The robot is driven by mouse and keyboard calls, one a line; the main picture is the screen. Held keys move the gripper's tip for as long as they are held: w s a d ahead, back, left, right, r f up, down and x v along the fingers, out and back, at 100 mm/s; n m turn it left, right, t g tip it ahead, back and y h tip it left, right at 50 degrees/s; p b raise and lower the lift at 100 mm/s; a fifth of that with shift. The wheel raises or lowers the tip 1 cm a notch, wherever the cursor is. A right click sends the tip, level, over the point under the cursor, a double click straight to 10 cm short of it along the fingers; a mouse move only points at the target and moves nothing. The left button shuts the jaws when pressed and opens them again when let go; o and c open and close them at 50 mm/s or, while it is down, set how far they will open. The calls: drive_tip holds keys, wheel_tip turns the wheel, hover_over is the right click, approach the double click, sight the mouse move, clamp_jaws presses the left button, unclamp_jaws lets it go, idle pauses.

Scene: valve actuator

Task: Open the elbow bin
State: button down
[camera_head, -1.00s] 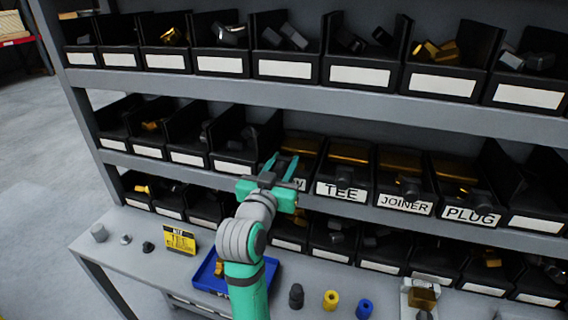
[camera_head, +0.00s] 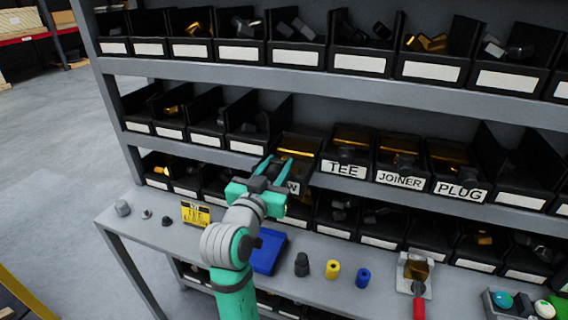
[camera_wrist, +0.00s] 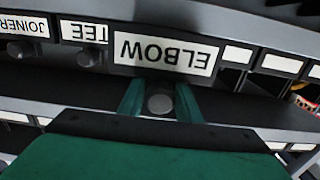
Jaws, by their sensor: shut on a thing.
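The elbow bin (camera_head: 297,146) is a black bin in the middle shelf row, left of the TEE bin (camera_head: 343,168). Its front stands lower and further out than the TEE front; whether it is slid or tilted I cannot tell. Its white ELBOW label (camera_wrist: 165,54) is upside down in the wrist view and looks larger than its neighbours'. My gripper (camera_head: 273,168) is at the bin's front and hides most of the label in the head view. In the wrist view its green fingers (camera_wrist: 160,100) are shut on the round grey knob (camera_wrist: 160,104) below the label.
The JOINER bin (camera_head: 399,180) and PLUG bin (camera_head: 459,190) continue the row to the right. More bins fill the rows above and below. The bench below holds a blue tray (camera_head: 268,252), a yellow sign (camera_head: 195,214), small cylinders and a red-handled tool (camera_head: 418,300).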

drive_tip(key=c, duration=1.5)
unclamp_jaws()
drive_tip(key=shift+w+d, duration=0.1)
drive_tip(key=shift+o, duration=0.5)
drive_tip(key=shift+w, duration=0.1)
drive_tip(key=v, duration=1)
drive_tip(key=shift+s, duration=0.4)
